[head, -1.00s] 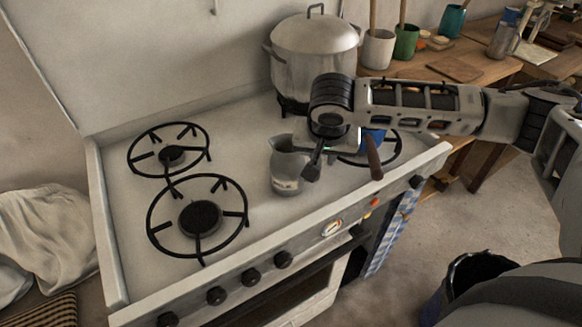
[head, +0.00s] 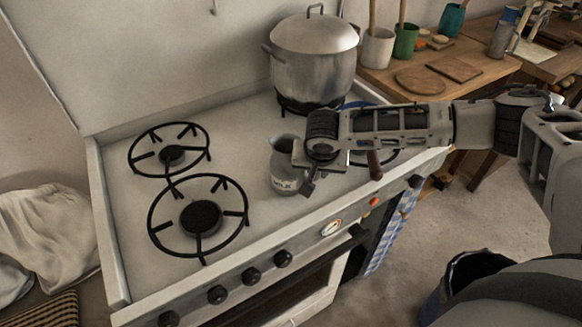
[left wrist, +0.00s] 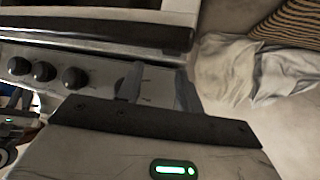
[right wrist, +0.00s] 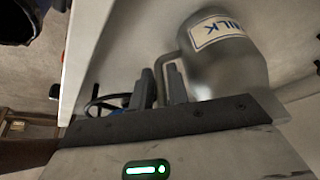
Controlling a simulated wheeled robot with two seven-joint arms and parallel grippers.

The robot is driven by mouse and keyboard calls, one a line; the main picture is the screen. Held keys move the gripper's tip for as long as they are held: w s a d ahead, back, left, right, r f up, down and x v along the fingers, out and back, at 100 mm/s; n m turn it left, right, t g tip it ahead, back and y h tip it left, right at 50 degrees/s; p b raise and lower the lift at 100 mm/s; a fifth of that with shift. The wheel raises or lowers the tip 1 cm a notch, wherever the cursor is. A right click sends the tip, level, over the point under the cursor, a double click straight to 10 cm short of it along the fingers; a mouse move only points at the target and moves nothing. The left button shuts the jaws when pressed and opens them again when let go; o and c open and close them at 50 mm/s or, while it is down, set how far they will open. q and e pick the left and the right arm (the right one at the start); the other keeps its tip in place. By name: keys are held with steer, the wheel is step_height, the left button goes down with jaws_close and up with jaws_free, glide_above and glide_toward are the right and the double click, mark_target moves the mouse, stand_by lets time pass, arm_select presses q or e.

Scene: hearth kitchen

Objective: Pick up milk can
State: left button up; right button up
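The milk can (head: 286,165) is a small grey metal can with a MILK label, upright on the white stove top, in front of the big pot. It also fills the upper right of the right wrist view (right wrist: 222,68). My right gripper (head: 306,180) is at the can's right side. In the right wrist view its fingers (right wrist: 160,80) stand close on both sides of the can's thin handle, one between handle and body, and look shut on it. My left gripper (left wrist: 158,80) is open and empty, seen only in the left wrist view, in front of the stove.
A large lidded pot (head: 312,62) stands on the rear burner behind the can. Bare burners (head: 200,217) lie to the left. A brown handle (head: 375,165) sticks out beneath my right forearm. A wooden counter (head: 430,78) with cups and boards is at the right. A dark bucket (head: 470,275) stands on the floor.

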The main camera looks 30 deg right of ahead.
jaws_close()
steer(key=shift+r, duration=0.2)
steer(key=shift+r, duration=1.1)
steer(key=s+r+b, duration=0.1)
steer(key=s+r, duration=0.9)
steer(key=s, duration=0.3)
steer(key=shift+s+a+r, duration=0.2)
steer(key=shift+s+a, duration=0.2)
steer(key=shift+a, duration=0.05)
steer(key=shift+a, duration=0.1)
